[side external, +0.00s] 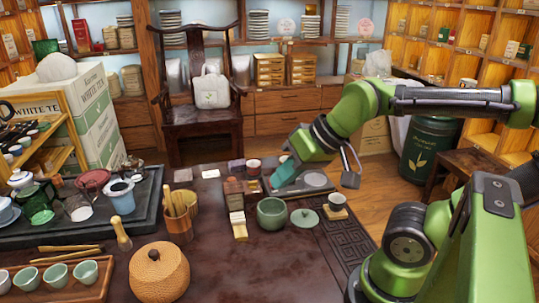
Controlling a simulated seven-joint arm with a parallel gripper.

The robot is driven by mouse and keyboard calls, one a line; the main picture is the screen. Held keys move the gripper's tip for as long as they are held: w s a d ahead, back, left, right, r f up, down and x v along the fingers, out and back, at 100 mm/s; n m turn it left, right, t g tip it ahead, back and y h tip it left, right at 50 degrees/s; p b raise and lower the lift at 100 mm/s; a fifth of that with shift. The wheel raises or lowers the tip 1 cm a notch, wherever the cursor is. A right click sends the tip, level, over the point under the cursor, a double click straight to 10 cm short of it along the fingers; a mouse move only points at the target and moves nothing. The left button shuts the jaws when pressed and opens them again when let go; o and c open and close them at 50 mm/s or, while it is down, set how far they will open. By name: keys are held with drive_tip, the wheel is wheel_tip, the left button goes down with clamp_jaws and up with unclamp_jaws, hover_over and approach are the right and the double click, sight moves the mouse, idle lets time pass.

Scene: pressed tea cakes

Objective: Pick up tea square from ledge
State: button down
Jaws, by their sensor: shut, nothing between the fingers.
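Small brown squares, which look like the pressed tea (236,167), sit near the table's middle, at the left of my gripper. Several darker brown blocks (235,187) stand in a close row just in front of them. I cannot tell which surface is the ledge. My gripper (272,186) reaches down from the right, its teal end slanting to the lower left beside the dark blocks. It is shut and empty. Its fingertips are small and partly hidden, and I cannot tell whether they touch anything.
Pale blocks (238,225) lie left of the bowl. A bamboo tool holder (181,214) and woven jar (159,272) stand further left. The front middle tabletop is clear.

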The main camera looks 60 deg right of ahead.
drive_tip(key=c, duration=0.5)
unclamp_jaws()
drive_tip(key=m+g+h, duration=0.2)
drive_tip(key=m+g, duration=0.3)
drive_tip(key=g, duration=0.2)
hover_over(238, 217)
wheel_tip(238, 217, down, 6)
drive_tip(key=f, duration=1.1)
drive_tip(key=shift+a+f, duration=0.3)
drive_tip(key=shift+a, duration=0.05)
drive_tip(key=shift+d+f, duration=0.15)
drive_tip(key=shift+f, duration=1.25)
drive_tip(key=shift+d+f, duration=0.1)
drive_tip(key=shift+f, duration=1.25)
